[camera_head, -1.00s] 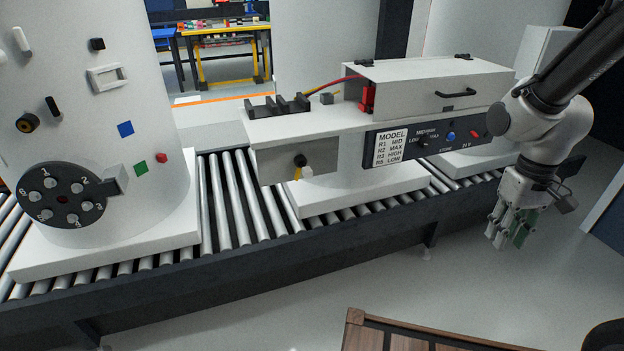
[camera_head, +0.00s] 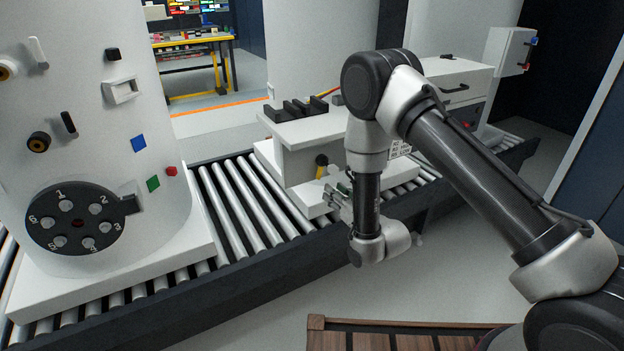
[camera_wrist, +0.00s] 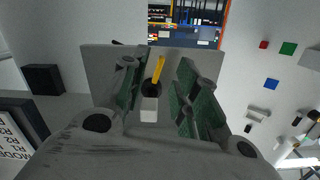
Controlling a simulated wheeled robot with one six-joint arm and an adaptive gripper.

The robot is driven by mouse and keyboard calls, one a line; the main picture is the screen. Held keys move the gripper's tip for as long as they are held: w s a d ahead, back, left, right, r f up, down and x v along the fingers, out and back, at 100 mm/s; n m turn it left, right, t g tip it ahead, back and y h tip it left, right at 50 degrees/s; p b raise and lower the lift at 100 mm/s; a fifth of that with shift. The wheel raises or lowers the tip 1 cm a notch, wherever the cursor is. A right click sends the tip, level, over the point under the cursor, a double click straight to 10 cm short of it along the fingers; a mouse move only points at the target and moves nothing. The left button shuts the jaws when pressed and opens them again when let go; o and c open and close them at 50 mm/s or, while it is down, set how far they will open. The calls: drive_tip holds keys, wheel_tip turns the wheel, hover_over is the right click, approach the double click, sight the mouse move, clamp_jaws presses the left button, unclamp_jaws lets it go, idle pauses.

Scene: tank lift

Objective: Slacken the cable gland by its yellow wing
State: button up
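The cable gland (camera_head: 321,159) is a dark round fitting on the end face of the grey box, and its yellow wing (camera_head: 320,172) hangs downward in the head view. In the wrist view the dark gland (camera_wrist: 151,88) sits on the grey panel. There the yellow wing (camera_wrist: 158,70) points up, slightly right, and a pale block (camera_wrist: 149,110) points the opposite way. My gripper (camera_head: 333,199) is below and right of the gland in the head view. In the wrist view my gripper (camera_wrist: 155,75) is open, its green-padded fingers framing the gland. I see no contact; the remaining gap is unclear.
The grey box (camera_head: 312,132) carries a black slotted block (camera_head: 295,110) on top. My arm hides most of the model label. A roller conveyor (camera_head: 240,205) runs beneath. A white tank with a numbered dial (camera_head: 78,223) stands at left. A wooden slatted surface (camera_head: 400,341) lies in front.

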sight(321, 174)
drive_tip(key=shift+t, duration=0.4)
drive_tip(key=w+a, duration=0.1)
drive_tip(key=w, duration=0.1)
drive_tip(key=w+a+r, duration=0.1)
drive_tip(key=w+a, duration=0.1)
drive_tip(key=w+a+r, duration=0.1)
drive_tip(key=w, duration=0.1)
drive_tip(key=shift+w+a, duration=0.2)
drive_tip(key=shift+w, duration=0.1)
drive_tip(key=shift+c, duration=0.4)
clamp_jaws()
